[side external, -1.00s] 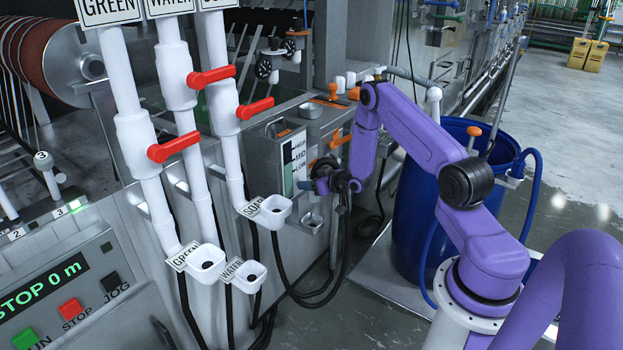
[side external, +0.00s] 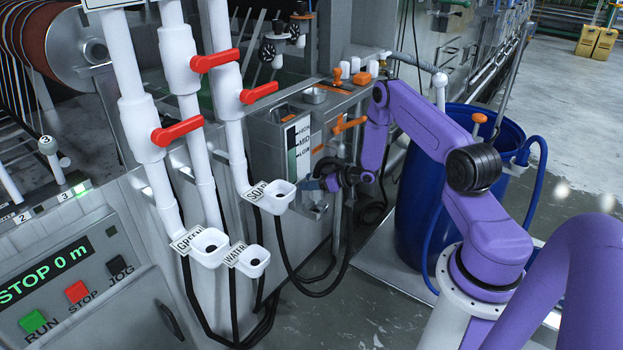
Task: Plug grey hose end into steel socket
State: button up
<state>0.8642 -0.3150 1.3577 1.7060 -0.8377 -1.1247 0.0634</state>
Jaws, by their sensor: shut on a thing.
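My gripper (side external: 322,180) is dark and sits in front of the steel tank unit at centre. It is shut on a small grey piece, which I take to be the grey hose end (side external: 310,185). A black hose (side external: 346,232) hangs below the gripper and loops left towards the funnels; its join to the grey piece is hidden. A steel fitting (side external: 314,210) sticks out of the machine just below the grey piece. I take it to be the steel socket, but its opening is not clear. I cannot tell whether the two touch.
White funnels labelled SOAP (side external: 278,197), GREEN (side external: 209,247) and WATER (side external: 250,261) stand left of the gripper, under pipes with red valve handles (side external: 178,131). An orange handle (side external: 349,124) is above the gripper. A blue drum (side external: 440,215) stands behind my arm.

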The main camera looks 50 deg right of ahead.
aim_at(312, 195)
jog(key=shift+f, duration=2.75)
jog(key=o, duration=1.4)
jog(key=shift+c, duration=0.2)
jog(key=shift+s, duration=0.1)
